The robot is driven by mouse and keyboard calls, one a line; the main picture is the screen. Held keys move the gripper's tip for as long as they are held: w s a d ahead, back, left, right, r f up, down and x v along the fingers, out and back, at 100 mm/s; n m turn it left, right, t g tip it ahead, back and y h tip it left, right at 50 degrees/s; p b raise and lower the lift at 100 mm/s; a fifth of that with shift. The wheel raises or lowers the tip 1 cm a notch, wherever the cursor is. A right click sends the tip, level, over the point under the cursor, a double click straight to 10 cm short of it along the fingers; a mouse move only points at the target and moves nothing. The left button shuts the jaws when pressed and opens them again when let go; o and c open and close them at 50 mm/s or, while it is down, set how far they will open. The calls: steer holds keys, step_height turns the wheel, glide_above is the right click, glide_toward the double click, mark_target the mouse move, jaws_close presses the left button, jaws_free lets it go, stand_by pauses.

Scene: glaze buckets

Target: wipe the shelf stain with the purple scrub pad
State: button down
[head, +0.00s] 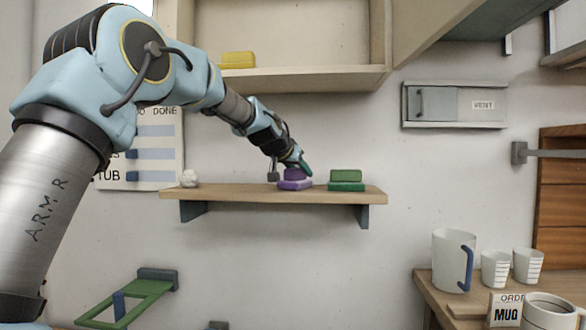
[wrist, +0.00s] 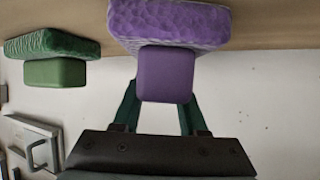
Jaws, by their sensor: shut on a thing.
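The purple scrub pad (head: 294,184) is on or just above the wooden shelf (head: 240,193), right of its middle. It has a wide textured base and a smaller block handle. My gripper (head: 300,165) is shut on the handle from above. In the wrist view the purple scrub pad (wrist: 170,25) fills the upper middle, with the green fingers of my gripper (wrist: 163,105) on both sides of its handle. The pad's underside is close to the shelf; I cannot tell if it touches. No stain is visible; the pad may hide it.
A green scrub pad (head: 346,182) stands on the shelf just right of the purple one. A white crumpled lump (head: 190,178) lies at the shelf's left end. A yellow block (head: 238,60) sits in the cabinet above. The shelf between lump and pad is mostly clear.

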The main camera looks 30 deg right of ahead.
steer(key=shift+s+d+p, duration=1)
steer(key=shift+s+d, duration=0.3)
steer(key=shift+d, duration=0.25)
steer(key=shift+f, duration=0.15)
steer(key=shift+w+a, duration=0.1)
steer(key=shift+w+a+b, duration=0.5)
steer(key=shift+a+b, duration=0.1)
steer(key=shift+b, duration=0.15)
steer(key=shift+w+a+b, duration=0.9)
steer(key=shift+w+a, duration=0.25)
steer(key=shift+a, duration=0.15)
steer(key=shift+w+a+r+b, duration=0.2)
steer(key=shift+w+a+b, duration=0.2)
steer(key=shift+w+a, duration=0.3)
steer(key=shift+w+a+f+b, duration=0.1)
steer(key=shift+w+a+b, duration=0.35)
steer(key=shift+a, duration=0.15)
steer(key=shift+w+a+f+b, duration=0.1)
steer(key=shift+w+a+b, duration=0.3)
steer(key=shift+a, duration=0.2)
steer(key=shift+w+a+r+b, duration=0.1)
steer(key=shift+w+a+b, duration=0.5)
steer(key=shift+w+a, duration=0.75)
steer(key=shift+w+a+r+b, duration=0.1)
steer(key=shift+w+a+b, duration=0.5)
steer(key=shift+w+a, duration=0.7)
steer(key=shift+s+a, duration=0.2)
steer(key=shift+s, duration=0.05)
